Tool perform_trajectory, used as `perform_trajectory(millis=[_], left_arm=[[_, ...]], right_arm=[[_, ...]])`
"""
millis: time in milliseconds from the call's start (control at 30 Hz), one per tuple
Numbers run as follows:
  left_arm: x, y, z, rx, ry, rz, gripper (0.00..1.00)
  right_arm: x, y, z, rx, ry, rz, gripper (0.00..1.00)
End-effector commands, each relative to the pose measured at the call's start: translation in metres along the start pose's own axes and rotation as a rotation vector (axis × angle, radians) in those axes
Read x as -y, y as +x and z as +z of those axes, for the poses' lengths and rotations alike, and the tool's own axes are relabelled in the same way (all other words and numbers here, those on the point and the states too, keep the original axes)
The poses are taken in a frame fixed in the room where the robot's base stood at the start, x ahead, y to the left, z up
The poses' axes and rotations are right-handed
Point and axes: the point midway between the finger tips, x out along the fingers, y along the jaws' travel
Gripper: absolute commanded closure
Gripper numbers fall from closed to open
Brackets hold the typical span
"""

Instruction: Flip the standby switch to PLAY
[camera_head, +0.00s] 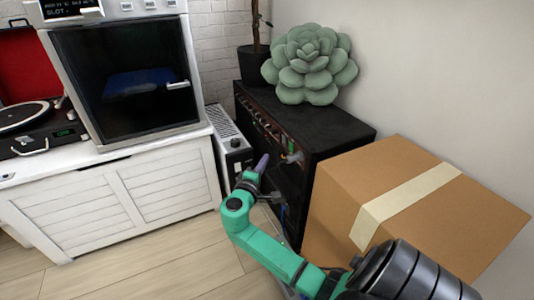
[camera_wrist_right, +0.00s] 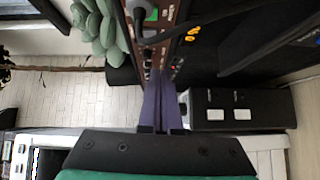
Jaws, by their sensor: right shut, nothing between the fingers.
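The black amplifier (camera_head: 325,130) stands against the wall, with a brown control panel (camera_head: 262,122) along its front edge. In the right wrist view the panel (camera_wrist_right: 170,14) shows small knobs, switches and a green part at the top. The lettering is too small to read, so I cannot tell which switch is standby or how it is set. In the wrist view the shut fingers (camera_wrist_right: 160,82) point at the panel; contact cannot be told. My left gripper is out of view.
A cardboard box (camera_head: 370,175) stands close to the amplifier's near side. A succulent cushion (camera_head: 310,65) and a plant pot (camera_head: 256,65) stand on or behind the amplifier. A narrow black-and-white unit (camera_head: 233,145) stands between it and the white cabinet (camera_head: 120,195). The floor in front is clear.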

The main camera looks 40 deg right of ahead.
Motion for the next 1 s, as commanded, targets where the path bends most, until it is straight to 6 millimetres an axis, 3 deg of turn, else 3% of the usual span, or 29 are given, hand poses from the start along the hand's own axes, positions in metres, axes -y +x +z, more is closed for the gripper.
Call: perform_trajectory(millis=[100, 300, 900, 1000], left_arm=[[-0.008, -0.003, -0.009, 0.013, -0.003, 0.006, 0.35], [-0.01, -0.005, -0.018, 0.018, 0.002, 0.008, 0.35], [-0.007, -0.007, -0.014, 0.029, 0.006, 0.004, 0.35], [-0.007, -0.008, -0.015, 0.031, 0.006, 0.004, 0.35]], right_arm=[[0.001, -0.027, 0.0, -0.002, 0.001, -0.003, 1.0], [0.005, -0.053, 0.0, -0.001, 0.002, -0.001, 1.0], [0.008, -0.056, 0.0, -0.003, 0.002, -0.003, 1.0], [0.029, -0.06, -0.004, -0.061, 0.003, -0.087, 1.0]])
